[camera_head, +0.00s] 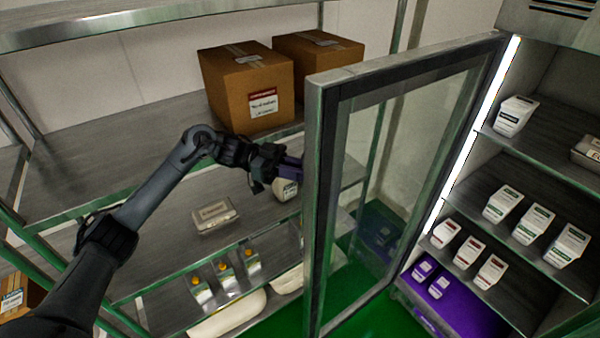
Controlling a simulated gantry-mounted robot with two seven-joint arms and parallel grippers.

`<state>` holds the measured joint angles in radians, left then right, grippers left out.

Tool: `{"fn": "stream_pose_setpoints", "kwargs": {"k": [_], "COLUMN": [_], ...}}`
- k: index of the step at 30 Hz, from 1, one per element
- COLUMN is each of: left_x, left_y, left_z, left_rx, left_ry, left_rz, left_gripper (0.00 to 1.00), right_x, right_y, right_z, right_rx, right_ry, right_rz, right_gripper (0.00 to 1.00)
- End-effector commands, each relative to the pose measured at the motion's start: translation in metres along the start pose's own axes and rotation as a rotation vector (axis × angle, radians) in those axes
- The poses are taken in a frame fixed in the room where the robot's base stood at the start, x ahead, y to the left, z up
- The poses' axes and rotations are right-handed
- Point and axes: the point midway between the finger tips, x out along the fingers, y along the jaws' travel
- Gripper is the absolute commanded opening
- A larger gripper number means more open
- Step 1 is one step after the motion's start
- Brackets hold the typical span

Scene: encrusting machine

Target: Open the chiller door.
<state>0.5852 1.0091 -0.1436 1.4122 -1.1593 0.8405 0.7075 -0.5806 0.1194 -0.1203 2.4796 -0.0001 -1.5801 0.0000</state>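The chiller door (318,190) is a glass panel in a metal frame, swung wide open from its hinge side by the chiller. The chiller's lit interior (475,150) shows at the right. My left gripper (292,172) is beside the outer face of the door, close to its free edge. Its fingertips are partly hidden at the door frame, so I cannot tell whether they touch it or are open or shut. No door handle is clearly visible. My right gripper is not in view.
Chiller shelves (515,150) hold several white cartons. A metal rack (110,155) stands at left behind my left arm, with cardboard boxes (235,95), a small tray (215,217) and bottles on it. Green floor (375,315) shows below the door.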

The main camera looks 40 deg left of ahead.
Motion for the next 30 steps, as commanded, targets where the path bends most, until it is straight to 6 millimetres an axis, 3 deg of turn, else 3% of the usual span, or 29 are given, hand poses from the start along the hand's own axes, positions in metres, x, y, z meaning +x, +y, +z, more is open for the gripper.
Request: {"fn": "stream_pose_setpoints", "kwargs": {"k": [3, 4, 8, 23, 30], "left_x": [0.002, 0.002, 0.002, 0.001, 0.002], "left_y": [-0.003, -0.003, -0.002, -0.001, -0.002], "left_z": [0.005, 0.005, 0.004, 0.001, -0.022], "left_rx": [-0.003, -0.003, -0.003, 0.000, 0.005], "left_ry": [-0.004, -0.004, -0.003, -0.003, -0.002], "left_rz": [-0.011, -0.010, -0.008, -0.006, -0.006], "left_gripper": [0.00, 0.22, 0.40, 0.40, 0.40], "right_x": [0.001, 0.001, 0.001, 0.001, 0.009], "right_y": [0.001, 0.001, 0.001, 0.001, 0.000], "right_z": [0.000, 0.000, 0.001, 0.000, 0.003], "right_rx": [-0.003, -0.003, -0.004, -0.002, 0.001], "right_ry": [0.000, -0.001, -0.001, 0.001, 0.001], "right_rz": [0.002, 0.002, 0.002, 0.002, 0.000], "right_gripper": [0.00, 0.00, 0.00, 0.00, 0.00]}}
